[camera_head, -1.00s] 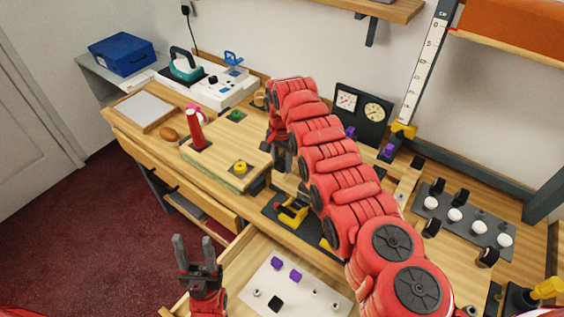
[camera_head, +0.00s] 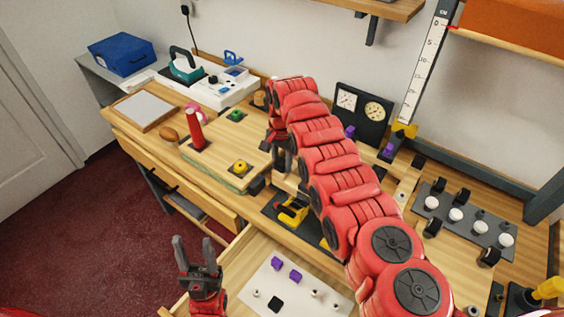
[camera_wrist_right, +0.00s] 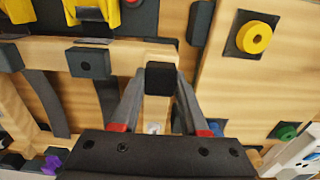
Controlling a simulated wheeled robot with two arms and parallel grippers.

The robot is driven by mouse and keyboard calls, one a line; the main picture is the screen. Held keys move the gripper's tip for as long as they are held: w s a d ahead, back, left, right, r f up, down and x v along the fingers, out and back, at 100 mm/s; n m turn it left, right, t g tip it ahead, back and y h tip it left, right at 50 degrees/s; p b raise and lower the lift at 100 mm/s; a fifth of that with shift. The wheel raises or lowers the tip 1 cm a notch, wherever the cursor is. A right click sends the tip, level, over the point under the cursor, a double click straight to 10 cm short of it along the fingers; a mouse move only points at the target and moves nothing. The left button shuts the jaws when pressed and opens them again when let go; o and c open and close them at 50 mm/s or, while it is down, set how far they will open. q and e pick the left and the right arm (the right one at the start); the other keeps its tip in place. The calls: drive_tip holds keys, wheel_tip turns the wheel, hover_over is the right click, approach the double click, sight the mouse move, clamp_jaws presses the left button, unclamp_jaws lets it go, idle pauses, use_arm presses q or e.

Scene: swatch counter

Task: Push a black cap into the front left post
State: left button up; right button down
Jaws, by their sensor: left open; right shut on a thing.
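My right gripper (camera_wrist_right: 157,88) is shut on a black cap (camera_wrist_right: 160,78), which sits between its two grey fingers in the right wrist view. The cap is at the end of a pale wooden post (camera_wrist_right: 160,53), touching or very close to it; I cannot tell how far in it sits. A wooden rail (camera_wrist_right: 120,52) with a dark block (camera_wrist_right: 89,63) runs to its left. In the head view my right gripper (camera_head: 282,160) is low at the bench's middle, and my red arm hides most of the wooden frame. My left gripper (camera_head: 194,244) is open and empty over the floor, left of the drawer.
An open drawer (camera_head: 240,302) holds two purple blocks and small fittings. A board with a red upright handle (camera_head: 194,132) and yellow ring (camera_head: 240,167) lies left of my right gripper. A grey rack (camera_head: 469,226) with white knobs and black rollers stands right.

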drive_tip(key=shift+s+f, duration=0.15)
drive_tip(key=shift+f, duration=0.15)
